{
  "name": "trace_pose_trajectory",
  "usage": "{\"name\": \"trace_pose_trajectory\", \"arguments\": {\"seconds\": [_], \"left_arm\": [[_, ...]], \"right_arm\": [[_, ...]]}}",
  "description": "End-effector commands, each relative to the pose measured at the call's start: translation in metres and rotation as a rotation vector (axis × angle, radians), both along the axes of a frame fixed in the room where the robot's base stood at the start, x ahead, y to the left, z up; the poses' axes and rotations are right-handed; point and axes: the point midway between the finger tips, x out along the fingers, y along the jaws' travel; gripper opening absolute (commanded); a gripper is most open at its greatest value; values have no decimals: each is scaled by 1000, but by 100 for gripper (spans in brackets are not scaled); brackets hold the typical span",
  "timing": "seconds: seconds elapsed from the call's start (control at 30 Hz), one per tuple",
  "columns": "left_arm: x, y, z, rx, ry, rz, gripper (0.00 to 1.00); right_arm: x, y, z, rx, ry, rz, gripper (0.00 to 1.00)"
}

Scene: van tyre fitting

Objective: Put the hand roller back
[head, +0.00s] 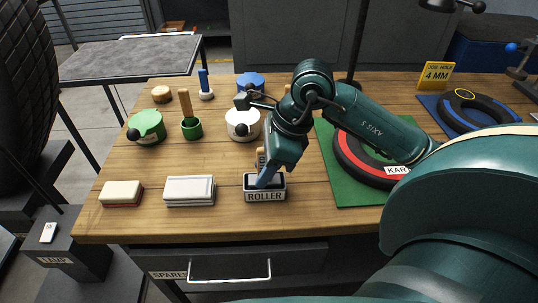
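The roller holder (265,195), a small light box with a dark inside and the label ROLLER, stands near the front edge of the bench. A pale upright piece (260,156), apparently the hand roller's handle, shows just above it, mostly behind my gripper. My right gripper (266,182) points down at the holder's opening, its tips at or just inside the rim. Its fingers overlap from here, so I cannot tell whether they grip the roller. The roller's lower part is hidden. My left gripper is out of view.
Left of the holder lie a white block (189,190) and a cream-and-red block (122,193). Behind stand a green pot (146,127), a green cup with a wooden handle (191,128) and a white pot (242,125). A red-ringed tyre (352,158) lies on a green mat (345,190) at right.

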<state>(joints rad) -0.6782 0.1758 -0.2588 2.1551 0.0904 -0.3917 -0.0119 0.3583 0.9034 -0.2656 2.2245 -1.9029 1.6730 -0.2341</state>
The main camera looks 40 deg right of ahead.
Motion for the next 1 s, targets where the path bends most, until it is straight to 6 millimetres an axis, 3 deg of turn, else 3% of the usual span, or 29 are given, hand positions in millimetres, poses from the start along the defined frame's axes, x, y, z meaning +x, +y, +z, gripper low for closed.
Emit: {"name": "trace_pose_trajectory", "arguments": {"seconds": [0.17,0.6,1.0], "left_arm": [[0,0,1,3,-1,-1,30],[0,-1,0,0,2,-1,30],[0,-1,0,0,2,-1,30]], "right_arm": [[-3,-8,21,-3,-6,-3,35],[-21,-36,101,-2,-3,-2,35],[-24,-40,113,0,0,0,35]]}}
